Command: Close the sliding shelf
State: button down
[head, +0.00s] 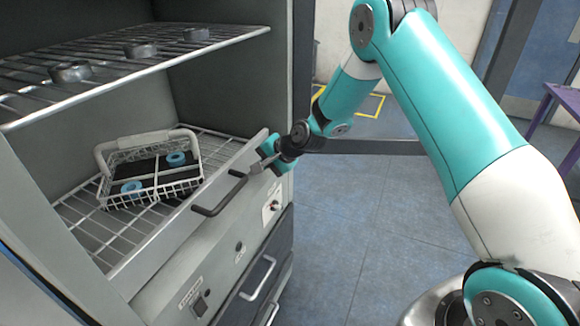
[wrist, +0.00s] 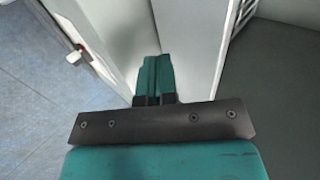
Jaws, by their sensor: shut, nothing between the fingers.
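The sliding shelf (head: 103,238) is a wire rack with a pale metal front panel (head: 150,243) and a dark bar handle (head: 218,197), low in the grey cabinet. The panel stands at the cabinet's front opening; how far out it sits is hard to tell. A white wire basket (head: 197,183) with blue rings rests on the rack. My gripper (head: 255,169) is at the right end of the front panel, just right of the handle. Its teal fingers (wrist: 153,76) are shut and empty, close against a pale panel (wrist: 185,45) in the wrist view. Contact cannot be told.
An upper wire shelf (head: 110,68) holds several dark round pieces. Below are a control panel with switches and drawers with light handles (head: 257,278). The blue floor (head: 340,215) to the right is open. A purple table (head: 562,97) stands at the far right.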

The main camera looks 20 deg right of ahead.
jog(key=d+f+b+v, duration=0.1)
jog(key=v, duration=1)
jog(key=s+a+r+n+g, duration=0.3)
jog(key=s+a+r+n, duration=0.6)
jog(key=s, duration=0.4)
jog(key=s+a+r+n+g+h, duration=0.1)
jog(key=s+n, duration=0.3)
jog(key=s, duration=0.6)
jog(key=s+a+r+n+g+h, duration=0.1)
jog(key=s+r+n+g, duration=0.2)
jog(key=s, duration=0.7)
jog(key=shift+s+r+n, duration=0.2)
jog(key=shift+r+n, duration=0.2)
jog(key=shift+n, duration=0.1)
